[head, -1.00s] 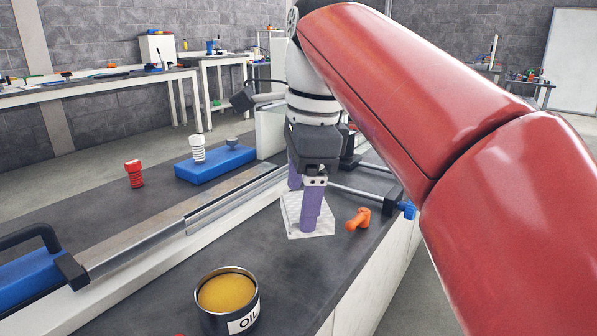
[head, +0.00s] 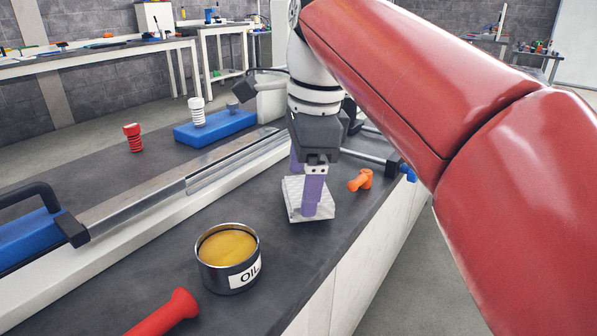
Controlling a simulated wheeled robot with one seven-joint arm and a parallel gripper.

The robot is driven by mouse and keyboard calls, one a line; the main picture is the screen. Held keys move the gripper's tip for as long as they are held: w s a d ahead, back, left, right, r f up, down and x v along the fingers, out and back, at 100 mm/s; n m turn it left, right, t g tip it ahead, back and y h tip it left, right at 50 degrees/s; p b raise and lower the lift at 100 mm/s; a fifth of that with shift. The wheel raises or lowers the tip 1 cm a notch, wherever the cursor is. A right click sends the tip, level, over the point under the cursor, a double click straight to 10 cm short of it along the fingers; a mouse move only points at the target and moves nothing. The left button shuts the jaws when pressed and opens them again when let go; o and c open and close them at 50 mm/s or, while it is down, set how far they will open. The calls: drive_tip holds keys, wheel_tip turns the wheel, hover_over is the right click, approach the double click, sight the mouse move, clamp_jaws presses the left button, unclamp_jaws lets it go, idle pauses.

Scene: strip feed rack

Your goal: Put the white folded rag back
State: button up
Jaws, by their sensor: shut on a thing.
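The white folded rag (head: 294,205) is a flat, pale, square pad in the middle of the head view, over the dark worktop. My gripper (head: 308,193) points down with its purple fingers shut on the rag. The near finger covers part of the rag, and the far finger is mostly hidden. I cannot tell whether the rag touches the worktop or hangs just above it.
An open oil can (head: 229,277) stands in front, left of the rag. An orange handle-like part (head: 360,181) lies close on the right. A red-handled thing (head: 168,311) lies at the front. A metal rail (head: 150,198) runs along the left.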

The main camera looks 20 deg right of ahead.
drive_tip(key=shift+f+b, duration=0.4)
drive_tip(key=shift+f, duration=0.2)
drive_tip(key=o, duration=1)
drive_tip(key=shift+c, duration=0.2)
